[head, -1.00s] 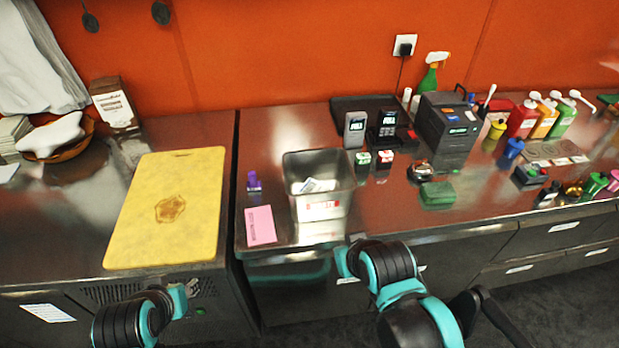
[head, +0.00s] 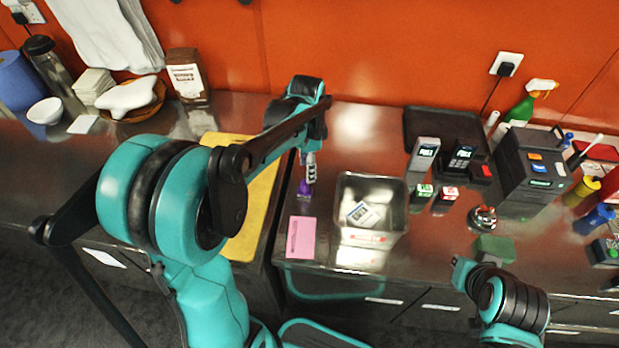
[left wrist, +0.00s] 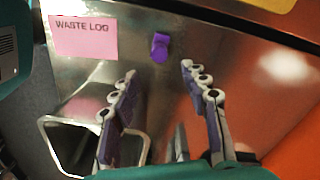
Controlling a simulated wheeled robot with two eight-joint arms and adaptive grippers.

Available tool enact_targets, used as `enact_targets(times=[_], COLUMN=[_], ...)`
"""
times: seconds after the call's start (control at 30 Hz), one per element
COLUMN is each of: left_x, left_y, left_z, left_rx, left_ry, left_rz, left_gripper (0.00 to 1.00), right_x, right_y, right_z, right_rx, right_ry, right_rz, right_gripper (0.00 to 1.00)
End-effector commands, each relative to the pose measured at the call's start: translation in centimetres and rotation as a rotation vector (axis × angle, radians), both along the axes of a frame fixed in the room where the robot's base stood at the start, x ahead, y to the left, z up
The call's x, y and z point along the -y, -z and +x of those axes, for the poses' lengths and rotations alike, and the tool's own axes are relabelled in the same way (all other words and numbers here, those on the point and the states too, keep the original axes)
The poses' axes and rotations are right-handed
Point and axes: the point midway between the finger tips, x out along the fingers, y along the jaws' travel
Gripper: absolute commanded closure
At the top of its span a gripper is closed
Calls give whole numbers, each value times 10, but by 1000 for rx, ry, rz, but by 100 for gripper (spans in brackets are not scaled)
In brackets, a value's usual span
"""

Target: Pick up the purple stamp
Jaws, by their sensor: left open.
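The purple stamp (head: 304,189) stands on the steel counter left of the steel bin, just behind the pink note. In the left wrist view the stamp (left wrist: 160,47) lies just beyond the fingertips, between their lines. My left gripper (head: 309,168) is above the counter by the stamp, pointing down. In the left wrist view my left gripper (left wrist: 158,70) is open with nothing between its fingers. Whether a finger touches the stamp is not clear.
The pink note (head: 301,238), reading "WASTE LOG" in the left wrist view (left wrist: 84,37), lies in front of the stamp. The steel bin (head: 372,238) stands to the right. A yellow cutting board (head: 255,215) lies left, partly behind my arm. Small stamps (head: 422,192) sit right of the bin.

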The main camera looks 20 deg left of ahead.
Motion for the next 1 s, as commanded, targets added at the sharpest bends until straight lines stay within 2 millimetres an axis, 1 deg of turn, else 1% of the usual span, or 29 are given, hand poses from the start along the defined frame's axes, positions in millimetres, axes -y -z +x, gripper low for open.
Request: enact_targets(times=[0.2, 0.37, 0.5, 0.6, 0.7, 0.87, 0.9, 0.97, 1.0], left_x=[-1, -3, -6, -6, -6, -6, -6, -6, -6], left_y=[25, 39, 62, 76, 79, 78, 78, 78, 77], left_z=[1, 0, -2, -1, -2, -2, -2, -2, -2], left_rx=[-5, -4, -4, -4, -4, -4, -4, -4, -4], left_ry=[8, 7, 5, 6, 6, 6, 6, 6, 6], left_rz=[0, -1, -1, 0, 0, 0, 0, 0, 0], left_gripper=[55, 55, 55, 55, 55, 55, 65, 81, 92], right_x=[0, 0, 0, 0, 0, 0, 0, 0, 0], right_y=[10, 17, 29, 34, 34, 33, 33, 33, 33], right_z=[0, 0, 0, 0, 0, 0, 0, 0, 0], right_rx=[0, 0, 0, 0, 0, 0, 0, 0, 0], right_ry=[0, 0, 0, 0, 0, 0, 0, 0, 0], right_rz=[0, 0, 0, 0, 0, 0, 0, 0, 0], right_gripper=[100, 100, 100, 100, 100, 100, 100, 100, 100])
